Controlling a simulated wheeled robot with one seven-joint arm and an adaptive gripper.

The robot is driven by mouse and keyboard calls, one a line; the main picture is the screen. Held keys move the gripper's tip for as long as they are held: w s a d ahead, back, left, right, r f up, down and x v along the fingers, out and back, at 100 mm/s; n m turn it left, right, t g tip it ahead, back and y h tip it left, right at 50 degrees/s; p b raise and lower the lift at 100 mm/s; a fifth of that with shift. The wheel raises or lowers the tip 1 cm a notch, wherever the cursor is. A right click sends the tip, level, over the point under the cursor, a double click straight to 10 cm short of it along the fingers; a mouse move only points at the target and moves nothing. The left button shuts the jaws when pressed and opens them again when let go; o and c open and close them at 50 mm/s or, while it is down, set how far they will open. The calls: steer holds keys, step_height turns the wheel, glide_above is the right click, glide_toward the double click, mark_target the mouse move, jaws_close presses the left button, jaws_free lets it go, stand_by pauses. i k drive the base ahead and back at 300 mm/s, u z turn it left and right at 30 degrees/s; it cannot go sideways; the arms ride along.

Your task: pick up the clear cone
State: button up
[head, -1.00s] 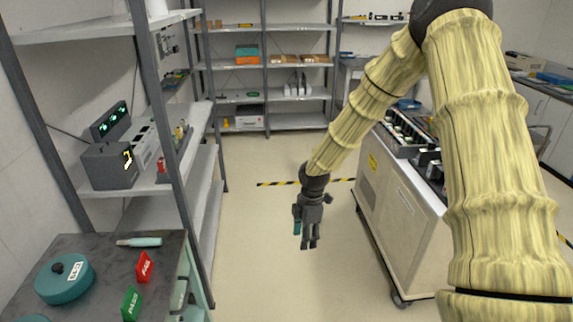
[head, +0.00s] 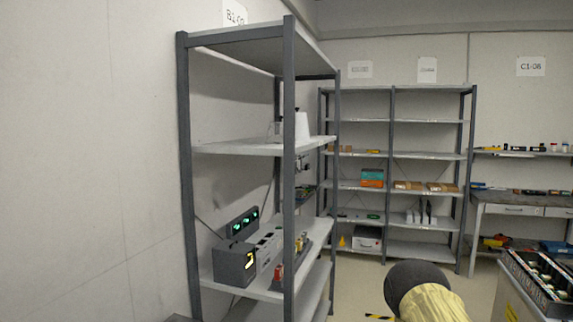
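No thing is plainly a clear cone. A pale, whitish tapered object (head: 302,126) stands on the upper shelf (head: 240,148) of the near left rack, partly hidden by the rack's front post. I cannot tell whether it is clear. A small orange-yellow pointed object (head: 341,241) sits low on the back rack. My gripper is out of view; only a dark joint and yellow-covered part of my arm show at the bottom.
The back rack (head: 390,150) holds boxes. A cart (head: 520,300) with a filled tray stands at lower right. Some floor (head: 350,280) is clear between.

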mark_target(275, 134)
steer(key=u, duration=0.2)
steer(key=k, duration=0.25)
steer(key=z, duration=1.1)
steer(key=i, duration=1.45)
steer(key=u, duration=0.45)
steer(key=i, duration=0.9)
steer(key=u, duration=0.95)
